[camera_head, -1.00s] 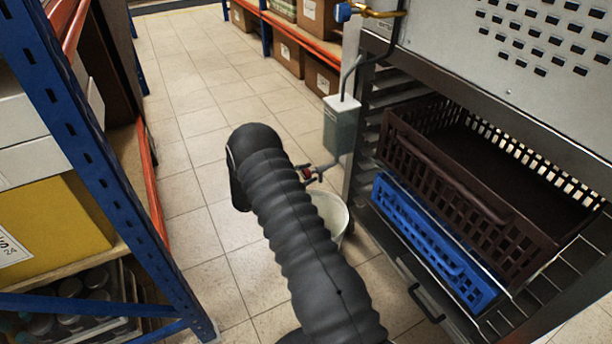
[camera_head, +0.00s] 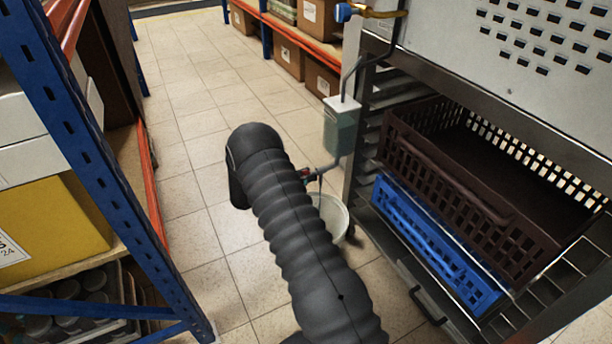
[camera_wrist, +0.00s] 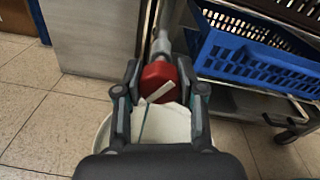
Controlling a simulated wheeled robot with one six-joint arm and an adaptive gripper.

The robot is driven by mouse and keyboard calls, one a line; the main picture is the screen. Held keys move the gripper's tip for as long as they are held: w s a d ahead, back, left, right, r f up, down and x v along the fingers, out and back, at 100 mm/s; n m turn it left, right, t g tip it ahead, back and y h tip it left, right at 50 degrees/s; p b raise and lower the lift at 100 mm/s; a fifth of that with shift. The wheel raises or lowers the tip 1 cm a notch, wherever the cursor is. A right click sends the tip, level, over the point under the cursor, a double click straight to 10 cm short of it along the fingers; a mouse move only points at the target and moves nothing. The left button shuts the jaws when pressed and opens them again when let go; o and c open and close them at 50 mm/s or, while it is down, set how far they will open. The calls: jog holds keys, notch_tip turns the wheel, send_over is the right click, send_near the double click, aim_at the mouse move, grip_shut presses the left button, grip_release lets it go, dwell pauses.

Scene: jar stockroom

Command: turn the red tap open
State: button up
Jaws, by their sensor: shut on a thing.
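The red tap (camera_wrist: 157,76) sits on a grey pipe between my gripper's (camera_wrist: 160,88) two fingers in the wrist view. The fingers are shut on it from both sides. A pale bar crosses the tap's face at a slant. In the head view a little of the red tap (camera_head: 304,173) shows beside my arm, at the end of the pipe below a greenish tank (camera_head: 341,128). A thin dark line runs from the pipe's end towards a white bucket (camera_head: 334,214) under it. My gripper is hidden behind my arm there.
A metal rack to the right holds a brown crate (camera_head: 440,180) and a blue crate (camera_head: 432,245). A blue-framed shelf (camera_head: 75,125) stands close on the left. Tiled floor (camera_head: 190,110) between them is clear. Boxes line the far shelf.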

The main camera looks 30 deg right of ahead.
jog(key=n+p, duration=0.1)
jog(key=n, duration=0.4)
jog(key=shift+n+g, duration=0.3)
dwell(0.5)
jog(key=o, duration=1.2)
jog(key=shift+d, duration=0.1)
jog(key=shift+c, duration=0.2)
jog(key=a, duration=1.2)
jog(key=shift+s+r, duration=0.15)
jog(key=shift+r, duration=0.15)
jog(key=shift+a, duration=0.1)
